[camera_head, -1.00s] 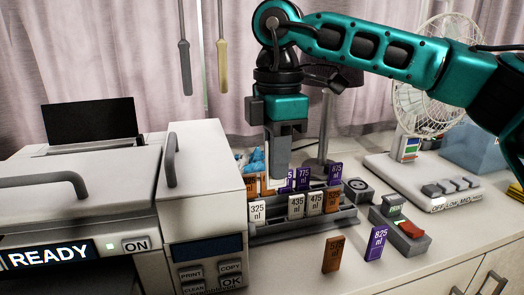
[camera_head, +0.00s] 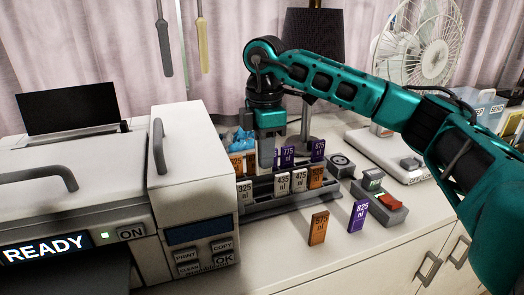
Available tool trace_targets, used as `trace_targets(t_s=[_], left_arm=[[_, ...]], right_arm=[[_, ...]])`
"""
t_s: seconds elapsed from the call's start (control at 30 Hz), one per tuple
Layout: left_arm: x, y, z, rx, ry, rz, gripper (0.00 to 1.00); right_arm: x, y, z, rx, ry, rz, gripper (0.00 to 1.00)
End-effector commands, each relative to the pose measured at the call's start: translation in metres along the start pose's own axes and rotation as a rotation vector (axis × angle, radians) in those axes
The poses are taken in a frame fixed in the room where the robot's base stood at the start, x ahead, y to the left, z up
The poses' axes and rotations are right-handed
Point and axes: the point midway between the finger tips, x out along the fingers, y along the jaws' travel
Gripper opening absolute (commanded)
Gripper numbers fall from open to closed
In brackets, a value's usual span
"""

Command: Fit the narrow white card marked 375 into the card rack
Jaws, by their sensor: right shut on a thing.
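My right gripper (camera_head: 266,158) points down over the card rack (camera_head: 285,201), shut on a narrow white card that its fingers mostly hide. I cannot read the number on this card. It is at the gap in the front row between the white card marked 325 (camera_head: 245,190) and the white card marked 435 (camera_head: 282,184). I cannot tell whether it is seated in a slot or still above it. A white 475 card (camera_head: 300,181) and an orange card (camera_head: 316,177) stand to the right in the same row. My left gripper is not in view.
Purple cards 775 (camera_head: 288,156) and 575 (camera_head: 317,150) stand behind. An orange card (camera_head: 319,229) and a purple 825 card (camera_head: 358,214) stand on the counter in front. A printer-like machine (camera_head: 190,180) is close on the left; a red-switch device (camera_head: 382,200) is right.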

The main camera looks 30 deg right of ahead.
Motion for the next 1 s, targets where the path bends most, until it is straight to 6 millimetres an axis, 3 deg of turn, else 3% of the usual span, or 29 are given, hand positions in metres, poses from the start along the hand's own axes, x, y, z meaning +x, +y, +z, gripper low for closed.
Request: trace_targets(t_s=[0.27, 0.73, 1.0], left_arm=[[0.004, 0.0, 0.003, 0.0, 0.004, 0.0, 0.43], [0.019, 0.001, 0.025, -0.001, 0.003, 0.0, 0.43], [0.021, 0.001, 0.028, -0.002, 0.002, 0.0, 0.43]], right_arm=[[0.01, 0.0, 0.0, -0.001, -0.001, -0.001, 0.0], [0.052, 0.0, 0.0, -0.001, -0.001, 0.0, 0.0], [0.058, 0.0, 0.0, -0.001, -0.001, 0.0, 0.0]])
